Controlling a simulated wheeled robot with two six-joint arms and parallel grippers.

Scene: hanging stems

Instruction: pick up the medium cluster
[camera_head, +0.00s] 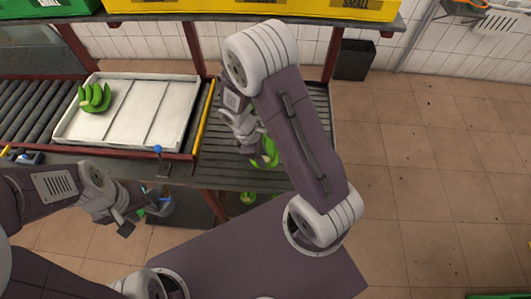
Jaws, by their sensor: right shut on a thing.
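A green banana cluster (267,158) shows just below my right gripper (255,146), over the grey roller table. My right gripper is shut on it; my own arm and hand hide part of the cluster and the fingertips. Another green banana cluster (95,98) lies in the left part of the white tray (150,84). I cannot tell by size which one is the medium cluster. My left gripper (137,219) is empty, its fingers apart, in front of the table's near edge.
The roller table (225,172) has bare rollers around the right hand. Yellow crates (262,8) stand on the shelf above, one labelled SMALL. A dark bin (355,59) stands by the wall. A green item (248,198) shows below the table edge.

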